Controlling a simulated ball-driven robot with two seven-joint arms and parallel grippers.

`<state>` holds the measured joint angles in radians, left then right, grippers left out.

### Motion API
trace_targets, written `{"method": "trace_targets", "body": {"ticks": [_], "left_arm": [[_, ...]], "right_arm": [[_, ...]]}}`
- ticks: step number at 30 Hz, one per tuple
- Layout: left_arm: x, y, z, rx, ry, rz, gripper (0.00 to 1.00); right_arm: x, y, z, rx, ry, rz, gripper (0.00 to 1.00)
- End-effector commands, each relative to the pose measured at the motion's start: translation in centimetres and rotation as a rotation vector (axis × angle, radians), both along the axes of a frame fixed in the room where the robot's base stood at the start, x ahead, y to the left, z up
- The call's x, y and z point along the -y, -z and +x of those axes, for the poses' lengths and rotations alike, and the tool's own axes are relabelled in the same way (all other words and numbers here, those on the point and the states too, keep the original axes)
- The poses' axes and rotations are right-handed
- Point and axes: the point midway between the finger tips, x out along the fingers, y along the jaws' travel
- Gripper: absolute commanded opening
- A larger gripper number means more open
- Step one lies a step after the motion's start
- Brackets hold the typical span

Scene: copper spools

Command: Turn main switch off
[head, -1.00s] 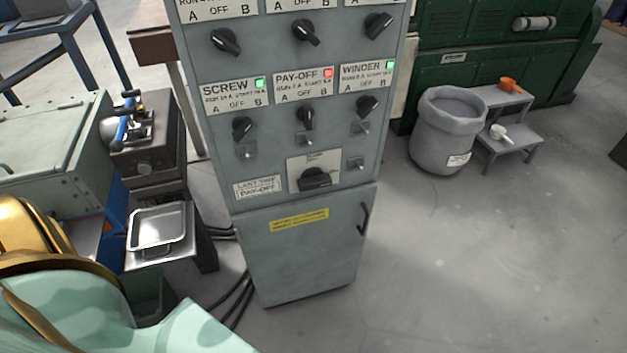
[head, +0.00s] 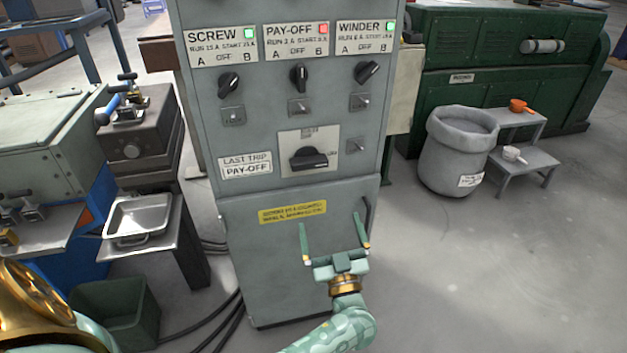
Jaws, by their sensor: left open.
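The main switch (head: 309,158) is a black rotary handle on a pale plate, low on the front of the grey control cabinet (head: 230,142). Its handle lies roughly level. My left gripper (head: 334,236) is open and empty, its two green fingers pointing up in front of the cabinet's lower door, below the switch and apart from it in the picture. Above the switch are the SCREW knob (head: 229,84), the PAY-OFF knob (head: 299,76) and the WINDER knob (head: 367,72). The SCREW and WINDER lamps are green; the PAY-OFF lamp (head: 323,29) is red. My right gripper is not in view.
Small toggles sit around the switch, and a door handle (head: 368,216) is at the right. A metal tray (head: 137,217) stands left on a stand. A grey bin (head: 461,150) and step stool (head: 522,163) stand right, with clear floor in front.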

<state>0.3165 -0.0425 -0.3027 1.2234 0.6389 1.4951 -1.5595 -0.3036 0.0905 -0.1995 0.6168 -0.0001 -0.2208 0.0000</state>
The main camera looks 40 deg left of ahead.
Motion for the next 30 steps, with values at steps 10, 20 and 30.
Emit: {"method": "trace_targets", "body": {"ticks": [10,20,30], "left_arm": [[-3.1,-1.1,1.6,-0.052,-0.070,0.046,1.00],[-8.9,-4.1,6.6,-0.055,-0.067,0.047,1.00],[-11.8,-5.8,9.1,-0.056,-0.066,0.044,1.00]], "right_arm": [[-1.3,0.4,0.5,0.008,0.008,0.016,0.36],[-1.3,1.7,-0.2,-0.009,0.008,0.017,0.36],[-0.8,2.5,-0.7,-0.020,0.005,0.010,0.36]]}}
